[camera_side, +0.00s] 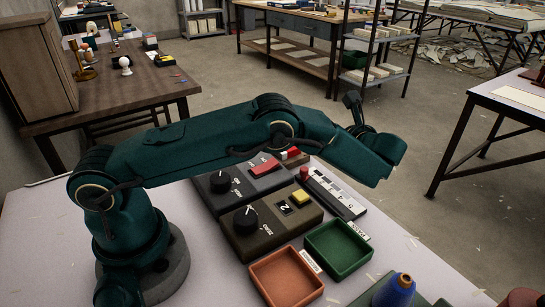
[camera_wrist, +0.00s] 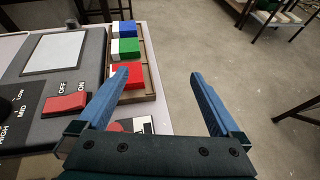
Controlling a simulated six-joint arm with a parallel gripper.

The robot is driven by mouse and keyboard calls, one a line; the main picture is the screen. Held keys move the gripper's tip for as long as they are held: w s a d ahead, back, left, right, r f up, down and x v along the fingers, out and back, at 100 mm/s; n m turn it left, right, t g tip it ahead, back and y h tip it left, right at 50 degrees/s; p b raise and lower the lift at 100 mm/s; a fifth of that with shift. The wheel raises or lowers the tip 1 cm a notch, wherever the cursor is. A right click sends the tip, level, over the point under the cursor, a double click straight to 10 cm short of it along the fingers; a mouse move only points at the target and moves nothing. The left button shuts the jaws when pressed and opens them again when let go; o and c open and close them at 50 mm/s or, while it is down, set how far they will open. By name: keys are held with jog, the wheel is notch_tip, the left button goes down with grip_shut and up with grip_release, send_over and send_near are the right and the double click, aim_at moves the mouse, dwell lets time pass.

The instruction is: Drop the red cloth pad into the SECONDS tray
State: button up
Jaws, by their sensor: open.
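The red cloth pad (camera_wrist: 128,86), a block with a white end, lies nearest in a wooden rack in the wrist view, beside the left finger, which partly covers it. In the side view a red-and-white piece (camera_side: 291,153) shows behind my arm. My gripper (camera_wrist: 160,77) is open and empty, its fingers wide apart, with bare floor showing between them. In the side view my gripper (camera_side: 388,160) is high, right of the control boxes. A green tray (camera_side: 338,248) and an orange tray (camera_side: 287,278) stand at the front. Their labels are too small to read, so I cannot tell which is SECONDS.
Green (camera_wrist: 125,48) and blue (camera_wrist: 123,28) pads share the rack (camera_wrist: 147,70). Two knobbed control boxes (camera_side: 275,222) and a slider panel (camera_side: 333,192) stand near the trays. A blue cone (camera_side: 394,290) stands at the front right. Open floor lies beyond the table edge.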

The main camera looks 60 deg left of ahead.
jog(key=w+d+r+m+t+h, duration=0.1)
jog(key=w+r+m+t+h, duration=0.1)
jog(key=w+r+m+t, duration=0.55)
jog(key=s+d+r+m+t+h, duration=0.1)
jog(key=d+r+m+t+h, duration=0.1)
jog(key=d+r+m+h, duration=0.5)
jog(key=s+d+r+m+t+h, duration=0.2)
jog(key=d+r+m+t+h, duration=0.1)
jog(key=r+m, duration=0.75)
jog(key=s+d+f+m+g+h, duration=0.1)
jog(key=s+f+m+g, duration=0.2)
jog(key=s+m, duration=0.8)
jog(key=s+d+f+m+g+h, duration=0.1)
jog(key=s+f+m+g+h, duration=0.1)
jog(key=s+f+m+g, duration=0.2)
jog(key=s+f+m, duration=0.3)
jog(key=s+m, duration=0.4)
jog(key=s, duration=0.1)
jog(key=shift+f, duration=0.4)
jog(key=s+a+f+m+g, duration=0.1)
jog(key=s+f, duration=0.1)
jog(key=s+a+f+m+y, duration=0.1)
jog(key=s, duration=0.2)
jog(key=s+a+f+m+g+y, duration=0.1)
jog(key=s+f+m, duration=0.1)
jog(key=s, duration=0.1)
jog(key=shift+s+a+f+g, duration=0.2)
jog(key=shift+a+f+g, duration=0.15)
jog(key=shift+a, duration=0.05)
jog(key=shift+c, duration=0.2)
